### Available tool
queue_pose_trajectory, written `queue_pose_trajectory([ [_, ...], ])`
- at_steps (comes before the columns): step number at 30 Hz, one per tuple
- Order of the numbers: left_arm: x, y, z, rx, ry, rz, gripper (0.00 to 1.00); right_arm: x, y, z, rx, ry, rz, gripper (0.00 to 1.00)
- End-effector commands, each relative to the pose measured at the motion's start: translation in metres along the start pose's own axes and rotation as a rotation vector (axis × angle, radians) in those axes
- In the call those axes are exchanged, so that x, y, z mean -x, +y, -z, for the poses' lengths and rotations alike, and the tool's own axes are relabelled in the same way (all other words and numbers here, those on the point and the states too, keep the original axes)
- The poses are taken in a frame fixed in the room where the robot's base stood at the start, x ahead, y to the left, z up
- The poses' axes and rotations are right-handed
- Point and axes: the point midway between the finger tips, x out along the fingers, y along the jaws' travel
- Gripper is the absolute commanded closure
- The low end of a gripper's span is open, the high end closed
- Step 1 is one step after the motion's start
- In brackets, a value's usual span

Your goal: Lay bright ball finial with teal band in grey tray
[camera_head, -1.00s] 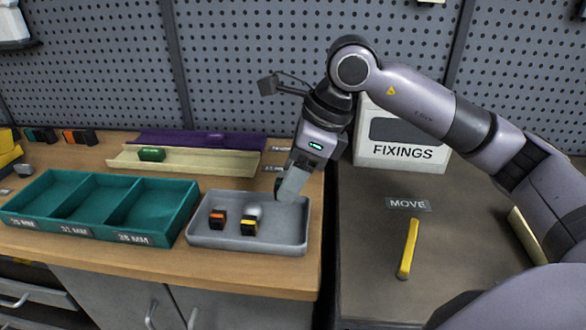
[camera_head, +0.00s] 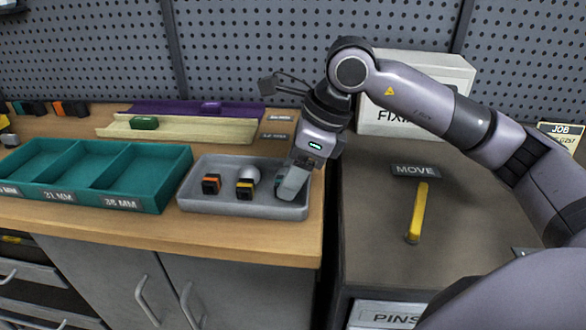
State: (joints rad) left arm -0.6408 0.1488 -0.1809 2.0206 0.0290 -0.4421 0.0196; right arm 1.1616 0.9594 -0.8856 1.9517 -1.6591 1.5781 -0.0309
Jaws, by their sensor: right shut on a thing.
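The grey tray (camera_head: 200,205) stands at the right end of the wooden bench. In it lie an orange-and-black piece (camera_head: 211,184) and a yellow-and-black piece (camera_head: 245,188). A bright ball (camera_head: 251,173) shows just behind the yellow-and-black piece; I cannot tell whether they are joined. My right gripper (camera_head: 284,193) reaches down into the right part of the tray, its fingers low near the floor. It is shut on a small piece mostly hidden by the fingers; a hint of green shows there, but the teal band is not clear. My left gripper is not in view.
A teal three-part bin (camera_head: 150,205) stands left of the tray. Behind are a cream rail (camera_head: 200,130) with a green piece (camera_head: 144,122) and a purple rail (camera_head: 170,108).

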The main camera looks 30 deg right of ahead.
Motion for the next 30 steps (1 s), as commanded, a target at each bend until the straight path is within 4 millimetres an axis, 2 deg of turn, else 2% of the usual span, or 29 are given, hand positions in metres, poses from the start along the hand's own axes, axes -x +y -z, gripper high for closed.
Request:
queue_pose_trajectory([
  [25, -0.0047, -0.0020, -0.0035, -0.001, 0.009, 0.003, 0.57, -0.0070, 0.0001, 0.0026, 0.000, -0.002, 0.000, 0.79],
  [26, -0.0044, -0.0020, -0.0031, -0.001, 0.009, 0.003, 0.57, -0.0064, 0.0000, 0.0023, 0.000, -0.002, 0.000, 0.35],
  [28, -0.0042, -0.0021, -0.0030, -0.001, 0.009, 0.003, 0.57, -0.0061, 0.0000, 0.0022, 0.000, -0.001, 0.000, 0.12],
  [30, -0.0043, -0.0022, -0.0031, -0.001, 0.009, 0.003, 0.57, -0.0061, 0.0001, 0.0023, 0.000, -0.001, 0.000, 0.11],
])
